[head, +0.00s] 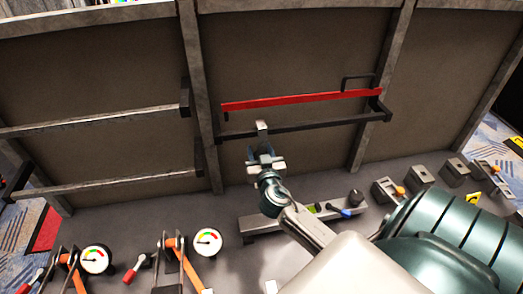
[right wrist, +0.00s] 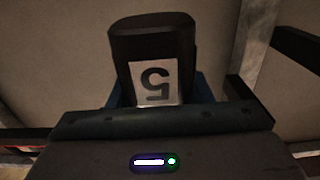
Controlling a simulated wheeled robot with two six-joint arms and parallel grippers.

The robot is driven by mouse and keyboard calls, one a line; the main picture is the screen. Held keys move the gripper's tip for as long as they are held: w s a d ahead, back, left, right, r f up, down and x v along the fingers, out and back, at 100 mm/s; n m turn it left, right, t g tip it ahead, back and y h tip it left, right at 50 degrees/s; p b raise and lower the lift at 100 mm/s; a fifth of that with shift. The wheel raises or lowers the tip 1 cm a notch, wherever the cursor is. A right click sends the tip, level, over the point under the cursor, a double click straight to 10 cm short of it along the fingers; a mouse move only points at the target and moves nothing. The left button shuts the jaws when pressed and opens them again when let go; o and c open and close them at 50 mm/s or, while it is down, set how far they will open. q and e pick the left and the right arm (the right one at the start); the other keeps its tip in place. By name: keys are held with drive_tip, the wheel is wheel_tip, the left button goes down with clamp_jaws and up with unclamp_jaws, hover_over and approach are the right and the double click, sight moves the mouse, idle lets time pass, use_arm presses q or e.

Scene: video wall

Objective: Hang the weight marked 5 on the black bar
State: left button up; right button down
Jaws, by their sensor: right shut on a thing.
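The weight (right wrist: 155,40) is a dark block with a white label reading 5, upside down in the right wrist view. My right gripper (head: 263,160) is shut on it, just in front of and below the left part of the black bar (head: 310,127) in the head view. The weight is mostly hidden by the gripper there, and I cannot tell whether it touches the bar. The black bar runs level across the middle panel, below a red bar (head: 300,98). My left gripper is not in view.
Two grey rails (head: 100,122) cross the left panel. Below are round gauges (head: 208,242) with orange levers, a grey block with small knobs (head: 300,215), and grey boxes (head: 420,177) at right. Metal posts (head: 200,90) divide the panels.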

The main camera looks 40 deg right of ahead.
drive_tip(key=shift+x, duration=0.9)
drive_tip(key=shift+w+f+b, duration=0.15)
drive_tip(key=shift+f+b, duration=0.9)
drive_tip(key=shift+b, duration=0.1)
